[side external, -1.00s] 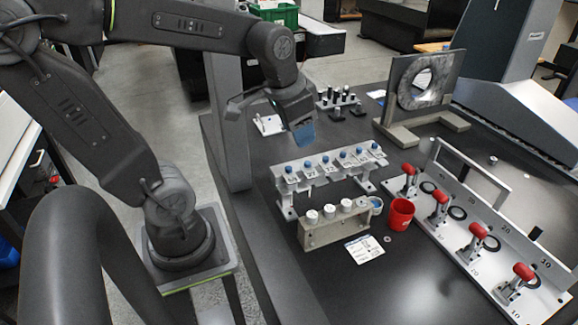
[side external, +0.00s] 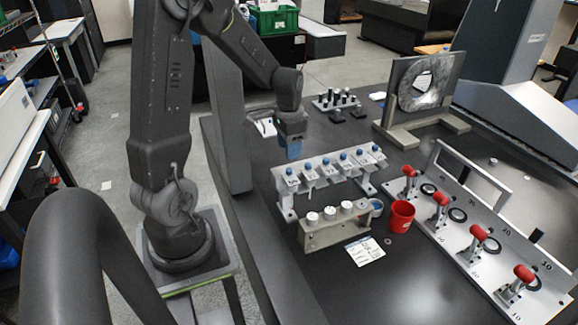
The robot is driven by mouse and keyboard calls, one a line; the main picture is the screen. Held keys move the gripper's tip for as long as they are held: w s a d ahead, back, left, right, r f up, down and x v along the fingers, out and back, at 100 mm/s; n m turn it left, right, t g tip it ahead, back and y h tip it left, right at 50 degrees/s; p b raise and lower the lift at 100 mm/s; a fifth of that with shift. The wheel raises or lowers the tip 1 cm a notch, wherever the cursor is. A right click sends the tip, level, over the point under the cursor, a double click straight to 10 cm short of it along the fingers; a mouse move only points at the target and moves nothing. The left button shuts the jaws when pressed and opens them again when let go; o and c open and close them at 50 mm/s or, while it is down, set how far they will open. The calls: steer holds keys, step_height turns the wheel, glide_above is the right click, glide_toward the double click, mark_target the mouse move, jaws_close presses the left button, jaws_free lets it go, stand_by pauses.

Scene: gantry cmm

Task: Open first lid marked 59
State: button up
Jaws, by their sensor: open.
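A light grey rack (side external: 285,197) stands on the dark table and carries a row of several small blue-topped pieces, the leftmost blue top (side external: 289,171) at its left end. In front of it, a beige-grey block (side external: 335,232) holds three white caps, the left one (side external: 312,217), the middle one (side external: 330,213) and the right one (side external: 346,206). No mark 59 is legible on any of them. My gripper (side external: 293,154) has blue fingers, is open and points down. In the picture it is just above the leftmost blue top; whether they touch is unclear.
A red cup (side external: 402,216) and a small blue-filled cup (side external: 376,207) stand right of the block. A white label card (side external: 365,251) lies in front. A plate with red-handled clamps (side external: 478,237) is on the right. A ring fixture (side external: 424,85) stands behind. The front table area is clear.

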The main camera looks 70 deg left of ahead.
mark_target(289, 169)
step_height(289, 169, down, 7)
steer(key=shift+r, duration=0.1)
steer(key=shift+c, duration=0.4)
jaws_close()
stand_by(0.4)
